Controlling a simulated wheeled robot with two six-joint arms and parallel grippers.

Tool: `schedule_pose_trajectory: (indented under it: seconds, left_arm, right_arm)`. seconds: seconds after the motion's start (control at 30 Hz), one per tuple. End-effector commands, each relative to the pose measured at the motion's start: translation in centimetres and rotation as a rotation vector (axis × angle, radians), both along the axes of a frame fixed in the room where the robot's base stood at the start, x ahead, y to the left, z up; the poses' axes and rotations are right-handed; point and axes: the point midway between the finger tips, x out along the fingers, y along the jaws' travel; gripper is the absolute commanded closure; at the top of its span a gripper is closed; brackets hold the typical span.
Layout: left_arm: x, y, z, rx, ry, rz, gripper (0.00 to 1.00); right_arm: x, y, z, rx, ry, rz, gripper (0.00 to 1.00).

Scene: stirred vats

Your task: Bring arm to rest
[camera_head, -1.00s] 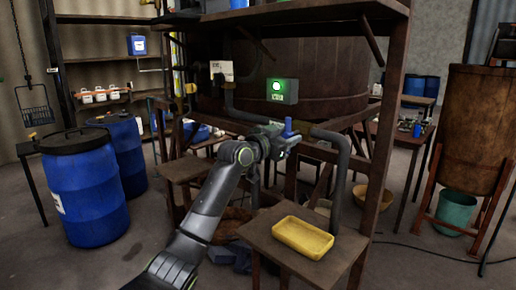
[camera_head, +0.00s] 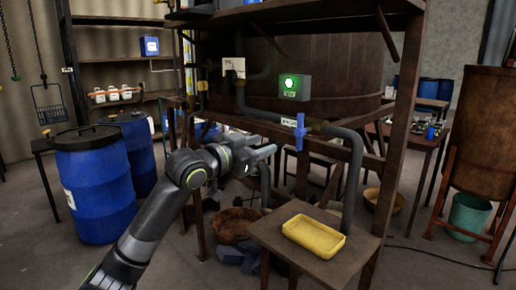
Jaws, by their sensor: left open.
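My left arm comes in from the bottom left, dark grey with green rings. Its gripper (camera_head: 266,158) is open and empty, pointing right toward the pipework. A blue valve handle (camera_head: 300,132) stands upright on the grey pipe (camera_head: 340,133), right of the gripper and apart from it in the picture. My right gripper is not in view.
A small wooden table (camera_head: 330,262) with a yellow tray (camera_head: 314,237) stands below the valve. A green-lit box (camera_head: 294,88) is on the large wooden vat (camera_head: 345,65). Blue barrels (camera_head: 95,190) stand left; a teal bucket (camera_head: 469,213) stands right.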

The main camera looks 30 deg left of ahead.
Motion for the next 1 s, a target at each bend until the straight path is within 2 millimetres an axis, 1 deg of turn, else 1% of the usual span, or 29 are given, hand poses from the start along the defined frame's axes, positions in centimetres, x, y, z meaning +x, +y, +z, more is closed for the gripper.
schedule_pose_trajectory:
  seconds: [0.1, 0.53, 0.57, 0.63, 0.67, 0.77, 0.8, 0.87, 0.9, 0.97, 1.0]
  left_arm:
    - [-0.3, 0.1, 0.0, 0.000, 0.001, 0.000, 0.59]
    - [-0.3, 0.1, 0.0, 0.000, 0.001, 0.000, 0.59]
    - [-0.3, 0.1, -0.2, 0.000, 0.003, 0.001, 0.59]
    - [-0.3, 0.0, -1.1, 0.002, 0.018, 0.003, 0.59]
    - [-0.4, 0.0, -1.9, 0.004, 0.030, 0.005, 0.59]
    - [-1.0, -0.1, -6.3, 0.017, 0.103, 0.025, 0.59]
    - [-1.5, -0.2, -8.7, 0.026, 0.144, 0.038, 0.59]
    - [-2.6, -0.2, -12.7, 0.037, 0.213, 0.059, 0.59]
    - [-3.5, -0.2, -15.4, 0.045, 0.263, 0.076, 0.59]
    - [-5.2, -0.2, -19.3, 0.056, 0.335, 0.103, 0.59]
    - [-6.4, -0.1, -21.7, 0.063, 0.381, 0.121, 0.59]
  right_arm:
    - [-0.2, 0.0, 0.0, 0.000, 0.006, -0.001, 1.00]
    - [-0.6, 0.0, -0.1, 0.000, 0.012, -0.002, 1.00]
    - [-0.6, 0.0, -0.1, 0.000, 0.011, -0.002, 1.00]
    - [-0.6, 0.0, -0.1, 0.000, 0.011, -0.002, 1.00]
    - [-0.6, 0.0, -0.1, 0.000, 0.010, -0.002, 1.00]
    - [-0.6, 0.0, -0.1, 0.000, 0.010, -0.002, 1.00]
    - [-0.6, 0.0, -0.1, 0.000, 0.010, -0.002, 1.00]
    - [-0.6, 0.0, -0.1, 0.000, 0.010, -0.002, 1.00]
    - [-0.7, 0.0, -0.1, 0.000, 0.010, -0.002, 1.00]
    - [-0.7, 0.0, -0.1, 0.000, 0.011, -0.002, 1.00]
    - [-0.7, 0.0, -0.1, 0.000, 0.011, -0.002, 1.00]
